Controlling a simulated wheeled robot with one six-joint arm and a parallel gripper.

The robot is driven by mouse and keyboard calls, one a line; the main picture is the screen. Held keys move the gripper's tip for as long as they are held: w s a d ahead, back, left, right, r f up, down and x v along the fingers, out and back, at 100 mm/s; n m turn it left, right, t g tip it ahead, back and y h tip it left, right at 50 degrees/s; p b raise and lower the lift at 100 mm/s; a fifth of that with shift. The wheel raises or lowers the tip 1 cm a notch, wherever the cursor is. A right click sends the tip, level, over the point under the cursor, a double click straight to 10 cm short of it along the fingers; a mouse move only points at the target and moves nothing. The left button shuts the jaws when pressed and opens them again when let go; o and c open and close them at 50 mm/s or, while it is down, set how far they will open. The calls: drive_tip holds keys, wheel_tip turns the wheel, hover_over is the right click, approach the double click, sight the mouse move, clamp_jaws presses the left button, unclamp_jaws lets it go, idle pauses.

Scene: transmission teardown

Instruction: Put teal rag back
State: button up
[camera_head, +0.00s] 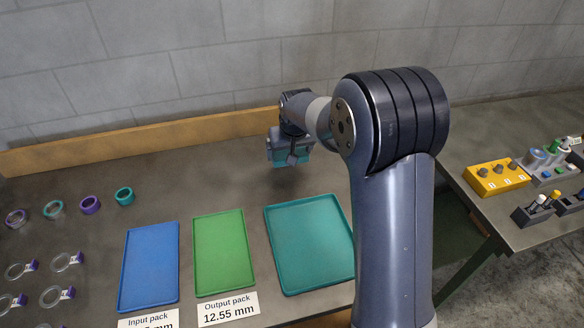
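My gripper (291,158) is over the back part of the table, near the wooden backboard, and points down. A folded teal piece, which looks like the teal rag (304,155), shows at its fingers. The gripper appears shut on it and holds it above the table, with a shadow on the surface below. The fingers hide part of the rag. The teal tray (310,245) lies empty on the table, in front of and a little right of the gripper.
A blue tray (150,265) and a green tray (223,250) lie empty, left of the teal tray, with labels in front. Several rings (90,204) are at the left. A side table (520,232) at the right holds a yellow block (496,178) and small tools. The table's back middle is clear.

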sight(289, 175)
wheel_tip(289, 175, down, 7)
drive_tip(key=shift+f+p, duration=0.2)
drive_tip(key=shift+p, duration=0.15)
drive_tip(key=shift+f, duration=0.2)
drive_tip(key=o, duration=0.7)
drive_tip(key=shift+r, duration=0.15)
drive_tip(key=shift+r, duration=0.2)
drive_tip(key=b+v, duration=0.1)
drive_tip(key=v, duration=1)
drive_tip(key=shift+s+r, duration=0.25)
drive_tip(key=shift+r, duration=0.05)
